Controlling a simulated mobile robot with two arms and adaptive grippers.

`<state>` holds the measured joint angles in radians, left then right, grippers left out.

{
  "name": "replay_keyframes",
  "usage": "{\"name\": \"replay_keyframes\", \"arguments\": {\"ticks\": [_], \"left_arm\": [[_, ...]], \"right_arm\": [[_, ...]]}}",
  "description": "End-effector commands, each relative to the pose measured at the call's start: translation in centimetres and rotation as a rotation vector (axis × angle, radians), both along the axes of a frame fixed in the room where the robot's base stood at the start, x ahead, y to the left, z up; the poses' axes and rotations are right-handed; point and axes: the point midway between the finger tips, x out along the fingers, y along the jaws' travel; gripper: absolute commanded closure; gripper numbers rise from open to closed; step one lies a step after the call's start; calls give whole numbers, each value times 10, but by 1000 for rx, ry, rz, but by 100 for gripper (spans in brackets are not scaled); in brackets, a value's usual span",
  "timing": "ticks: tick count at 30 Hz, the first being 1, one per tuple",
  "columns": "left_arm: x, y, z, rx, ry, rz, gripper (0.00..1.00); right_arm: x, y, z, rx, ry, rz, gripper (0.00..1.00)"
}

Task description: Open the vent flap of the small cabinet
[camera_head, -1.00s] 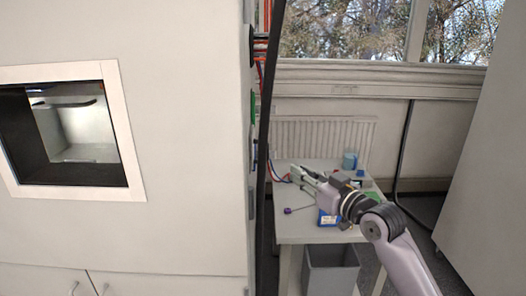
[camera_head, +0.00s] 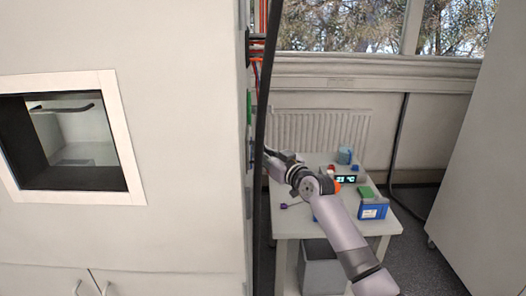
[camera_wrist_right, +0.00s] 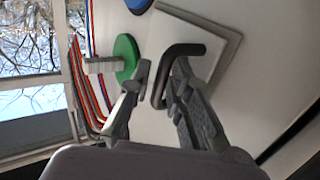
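In the right wrist view, a light grey square flap (camera_wrist_right: 215,48) with a bent black handle (camera_wrist_right: 185,50) sits on a pale cabinet wall (camera_wrist_right: 260,75). It looks about flush; I cannot tell if it is slightly ajar. My right gripper (camera_wrist_right: 160,72) is open, with one finger on each side of the handle's lower leg. A gap shows on the left finger's side. In the head view my right gripper is hidden at the side of the pale cabinet (camera_head: 190,215), behind a black upright strip (camera_head: 264,130). The left gripper is not in view.
A green disc (camera_wrist_right: 126,58) with a grey block and several red and blue hoses (camera_wrist_right: 85,75) are left of the flap. A small table (camera_head: 300,222) with a blue box (camera_head: 373,211) and a cup (camera_head: 345,155) stands below my right arm. A bin (camera_head: 322,270) is underneath.

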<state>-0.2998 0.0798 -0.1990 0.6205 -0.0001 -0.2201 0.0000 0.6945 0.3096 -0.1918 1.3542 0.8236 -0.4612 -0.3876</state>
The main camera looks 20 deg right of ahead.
Motion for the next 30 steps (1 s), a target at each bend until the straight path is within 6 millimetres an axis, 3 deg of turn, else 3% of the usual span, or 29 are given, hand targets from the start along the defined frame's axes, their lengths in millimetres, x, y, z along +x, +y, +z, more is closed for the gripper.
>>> {"name": "replay_keyframes", "arguments": {"ticks": [9, 18, 30], "left_arm": [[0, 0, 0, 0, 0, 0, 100], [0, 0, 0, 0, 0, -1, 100], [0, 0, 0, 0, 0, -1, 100]], "right_arm": [[2, 1, 0, 1, 0, 1, 82], [2, 1, 0, 1, 1, 1, 100], [2, 1, -1, 1, 1, 0, 100]]}}
